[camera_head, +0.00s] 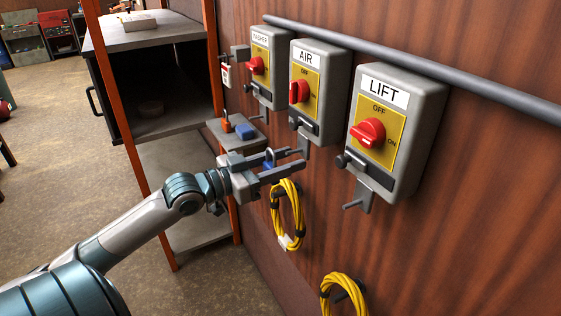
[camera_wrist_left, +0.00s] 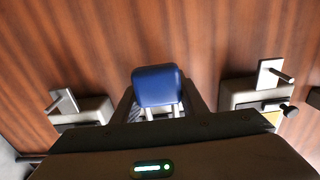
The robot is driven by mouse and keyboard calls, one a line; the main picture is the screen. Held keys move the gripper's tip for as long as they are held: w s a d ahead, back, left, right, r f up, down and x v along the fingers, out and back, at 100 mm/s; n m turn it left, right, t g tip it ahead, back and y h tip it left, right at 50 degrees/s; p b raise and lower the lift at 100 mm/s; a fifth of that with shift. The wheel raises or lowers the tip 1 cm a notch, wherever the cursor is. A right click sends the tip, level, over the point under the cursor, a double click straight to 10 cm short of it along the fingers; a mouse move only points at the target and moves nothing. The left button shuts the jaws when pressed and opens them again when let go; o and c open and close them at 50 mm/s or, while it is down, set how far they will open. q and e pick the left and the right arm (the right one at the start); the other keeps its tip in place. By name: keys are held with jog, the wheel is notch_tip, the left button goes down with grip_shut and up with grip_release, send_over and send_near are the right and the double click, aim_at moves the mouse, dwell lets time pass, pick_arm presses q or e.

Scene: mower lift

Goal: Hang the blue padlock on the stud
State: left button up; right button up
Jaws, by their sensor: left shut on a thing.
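The blue padlock (camera_head: 267,166) is between the fingers of my left gripper (camera_head: 288,163), which is shut on it. Its shackle points up in the head view. In the left wrist view the padlock's blue body (camera_wrist_left: 158,85) shows clearly, with part of its shackle towards the gripper. A short stud (camera_head: 352,205) sticks out from a bracket under the LIFT box, right of the gripper. Similar studs show under the AIR box (camera_head: 303,83) and the WASHER box. The left wrist view shows one stud at left (camera_wrist_left: 58,104) and one at right (camera_wrist_left: 283,76), both apart from the padlock. My right gripper is not in view.
The LIFT box (camera_head: 392,130) has a red knob. A small shelf (camera_head: 229,139) behind the gripper holds an orange padlock (camera_head: 226,122) and another blue item (camera_head: 245,131). Yellow cable coils (camera_head: 290,215) hang below the gripper. A grey pipe (camera_head: 420,70) runs above the boxes.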

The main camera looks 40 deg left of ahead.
aim_at(302, 156)
pick_arm(q)
jog(key=x, duration=0.4)
jog(key=shift+w+d+f, duration=0.15)
jog(key=shift+w+f, duration=0.1)
jog(key=shift+w+d+f, duration=0.15)
jog(key=shift+w+f, duration=0.05)
jog(key=shift+w, duration=0.25)
jog(key=shift+w+f, duration=0.1)
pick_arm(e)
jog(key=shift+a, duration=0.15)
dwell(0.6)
pick_arm(q)
jog(key=o, duration=1.2)
jog(key=shift+f, duration=0.1)
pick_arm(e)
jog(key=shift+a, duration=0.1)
